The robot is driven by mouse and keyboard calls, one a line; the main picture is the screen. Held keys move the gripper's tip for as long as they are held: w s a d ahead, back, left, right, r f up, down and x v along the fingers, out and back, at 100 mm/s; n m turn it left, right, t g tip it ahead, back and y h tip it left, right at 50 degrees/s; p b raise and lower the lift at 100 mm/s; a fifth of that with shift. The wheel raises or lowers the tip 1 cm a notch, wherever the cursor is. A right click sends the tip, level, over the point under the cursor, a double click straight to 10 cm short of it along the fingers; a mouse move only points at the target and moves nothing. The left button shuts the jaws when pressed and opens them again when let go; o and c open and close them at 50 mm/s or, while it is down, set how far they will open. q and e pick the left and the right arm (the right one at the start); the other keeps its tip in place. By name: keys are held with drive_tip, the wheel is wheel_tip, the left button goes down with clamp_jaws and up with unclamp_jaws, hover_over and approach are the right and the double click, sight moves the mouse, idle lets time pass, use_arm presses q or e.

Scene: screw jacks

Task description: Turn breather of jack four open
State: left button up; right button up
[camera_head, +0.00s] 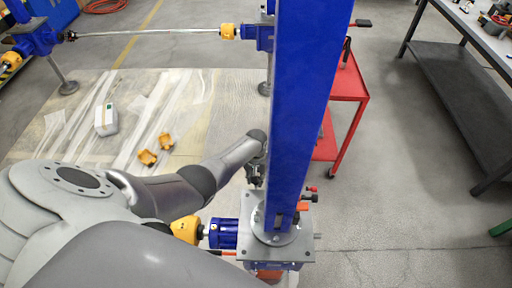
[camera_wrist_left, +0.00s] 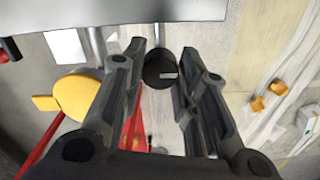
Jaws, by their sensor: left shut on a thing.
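The jack (camera_head: 290,247) with a grey top plate stands at the bottom centre of the head view, under a tall blue column (camera_head: 305,90). My left gripper (camera_head: 254,174) is beside the column's left side, partly hidden behind it. The mark lies roughly level across the cap. My right gripper is in neither view.
A blue motor (camera_head: 223,233) with a yellow coupling (camera_head: 186,229) sits left of the jack. A red cart (camera_head: 347,85) stands behind the column, and a dark workbench (camera_head: 452,70) at right. Yellow parts (camera_head: 148,157) and a white box (camera_head: 106,120) lie on a sheeted pallet.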

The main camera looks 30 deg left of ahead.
use_arm(q)
drive_tip(key=shift+w+r, duration=0.1)
drive_tip(key=o, duration=0.7)
drive_tip(key=shift+o, duration=0.2)
wheel_tip(320, 180, up, 12)
idle(0.3)
idle(0.5)
